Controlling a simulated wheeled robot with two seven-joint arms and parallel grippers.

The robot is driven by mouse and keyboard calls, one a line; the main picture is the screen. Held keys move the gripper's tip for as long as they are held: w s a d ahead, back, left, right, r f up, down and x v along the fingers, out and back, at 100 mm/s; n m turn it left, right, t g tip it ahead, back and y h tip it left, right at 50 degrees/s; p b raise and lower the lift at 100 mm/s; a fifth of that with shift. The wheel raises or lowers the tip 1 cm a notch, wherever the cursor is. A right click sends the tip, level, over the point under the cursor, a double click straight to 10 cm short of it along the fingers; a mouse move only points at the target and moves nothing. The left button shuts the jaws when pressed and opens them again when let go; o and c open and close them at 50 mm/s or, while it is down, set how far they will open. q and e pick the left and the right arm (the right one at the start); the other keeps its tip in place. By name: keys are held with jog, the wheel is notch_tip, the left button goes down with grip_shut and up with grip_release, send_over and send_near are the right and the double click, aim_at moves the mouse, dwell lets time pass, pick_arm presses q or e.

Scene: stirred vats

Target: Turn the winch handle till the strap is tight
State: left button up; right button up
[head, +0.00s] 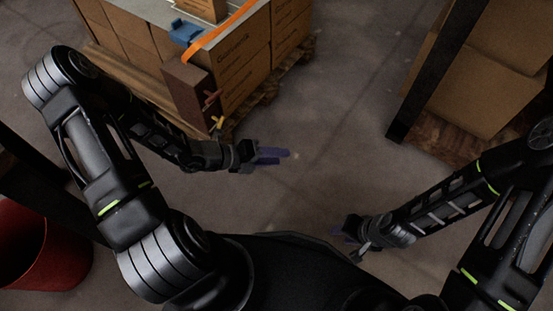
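An orange strap (222,31) runs over the top edge of a stack of cartons at the upper middle. It looks fairly straight; its tightness cannot be told. A dark brown box-shaped part (187,96) stands at the pallet's near corner, with a small red handle-like part (211,98) on its side and a small yellow-orange piece (217,123) below. I cannot tell which is the winch handle. My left gripper (272,156) is right of and below these parts, apart from them, with nothing seen in it. My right gripper (345,234) is low at centre right, partly hidden, away from everything.
The cartons (243,83) stand on a wooden pallet (268,92). A blue piece (185,31) lies on top. A dark rack post (425,85) and more cartons (485,90) stand at the right. A red bin (65,258) is at lower left. The middle floor is clear.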

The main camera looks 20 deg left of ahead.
pick_arm(q)
jog(key=shift+s+d+r+m+g, duration=0.1)
jog(key=shift+s+d+m+g, duration=0.4)
jog(key=shift+s+d+m, duration=0.15)
jog(key=shift+a, duration=0.15)
